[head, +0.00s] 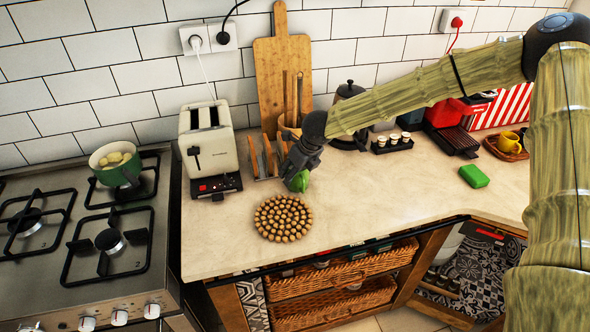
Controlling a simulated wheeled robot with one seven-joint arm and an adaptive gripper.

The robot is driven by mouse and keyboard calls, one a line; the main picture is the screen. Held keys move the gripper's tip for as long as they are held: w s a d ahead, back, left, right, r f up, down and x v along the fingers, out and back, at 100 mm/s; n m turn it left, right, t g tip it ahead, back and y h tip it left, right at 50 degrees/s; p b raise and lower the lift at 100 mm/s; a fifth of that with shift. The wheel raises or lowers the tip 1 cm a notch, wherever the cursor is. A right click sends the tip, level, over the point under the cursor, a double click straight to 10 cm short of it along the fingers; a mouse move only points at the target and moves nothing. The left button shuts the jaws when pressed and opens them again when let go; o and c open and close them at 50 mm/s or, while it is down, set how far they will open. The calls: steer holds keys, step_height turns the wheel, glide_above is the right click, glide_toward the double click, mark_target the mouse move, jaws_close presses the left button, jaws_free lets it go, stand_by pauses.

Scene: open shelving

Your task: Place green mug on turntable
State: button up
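A small green thing (300,181), which looks like the green mug, shows at the fingertips of my gripper (297,170) above the middle of the counter. The dark gripper points down and left and covers part of it. I cannot tell whether the fingers are closed on it or whether it touches the counter. A round brown disc of bead-like pieces (283,218) lies flat on the counter just in front and to the left of the gripper. It is bare and may be the turntable; I cannot see whether it turns.
A toaster (208,146) and a wooden rack (266,157) stand behind and left. A green block (474,176) and a yellow mug (508,141) on a wooden tray (494,150) are at the right. A stove (88,245) adjoins at left. The counter (375,205) right of the disc is clear.

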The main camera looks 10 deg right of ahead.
steer(key=o, duration=1.4)
steer(key=shift+c, duration=0.2)
steer(key=o, duration=0.4)
steer(key=shift+o, duration=0.2)
